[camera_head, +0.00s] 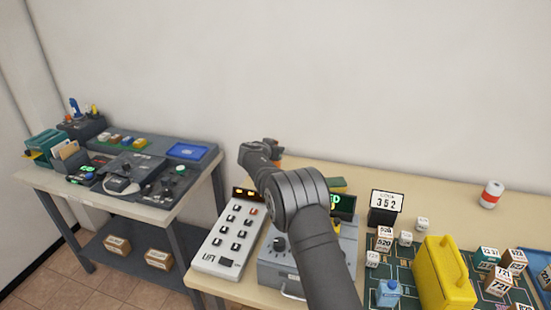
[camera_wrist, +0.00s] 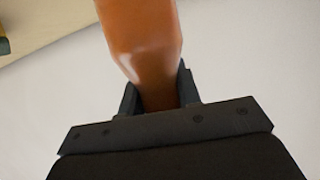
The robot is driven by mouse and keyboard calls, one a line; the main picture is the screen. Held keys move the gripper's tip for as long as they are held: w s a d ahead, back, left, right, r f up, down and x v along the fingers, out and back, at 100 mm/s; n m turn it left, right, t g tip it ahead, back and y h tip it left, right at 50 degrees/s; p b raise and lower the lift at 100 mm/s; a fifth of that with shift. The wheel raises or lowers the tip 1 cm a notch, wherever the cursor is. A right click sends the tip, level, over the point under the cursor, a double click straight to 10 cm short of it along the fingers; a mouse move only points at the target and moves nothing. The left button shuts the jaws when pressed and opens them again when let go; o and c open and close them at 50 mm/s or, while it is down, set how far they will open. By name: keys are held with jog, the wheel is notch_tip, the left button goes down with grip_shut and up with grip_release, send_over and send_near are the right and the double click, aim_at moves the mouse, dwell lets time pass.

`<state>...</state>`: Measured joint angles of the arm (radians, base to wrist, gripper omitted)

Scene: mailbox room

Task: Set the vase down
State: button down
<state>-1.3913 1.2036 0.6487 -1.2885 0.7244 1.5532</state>
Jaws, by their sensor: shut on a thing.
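The vase is an orange-brown glossy thing (camera_wrist: 143,45) held between the two fingers of my gripper in the wrist view. My gripper (camera_wrist: 158,92) is shut on it. In the head view my gripper (camera_head: 272,152) is near the back edge of the wooden table, in front of the wall. Only a small orange patch of the vase (camera_head: 277,154) shows there, the rest hidden by my gripper and arm. I cannot tell how far the vase's base is from the table top.
The wooden table (camera_head: 455,197) has free room at its back right, around a red and white can (camera_head: 491,194). A keypad panel (camera_head: 228,238), a grey device (camera_head: 275,270), a 352 sign (camera_head: 385,207), a yellow case (camera_head: 444,275) and several numbered boxes crowd its front. A second table (camera_head: 150,205) stands left.

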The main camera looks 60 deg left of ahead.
jog(key=shift+f, duration=1.9)
jog(key=c, duration=1)
grip_release()
jog(key=shift+f, duration=0.15)
jog(key=shift+c, duration=0.2)
jog(key=v, duration=0.3)
jog(key=shift+w, duration=0.1)
notch_tip(320, 180, up, 7)
jog(key=shift+r, duration=0.1)
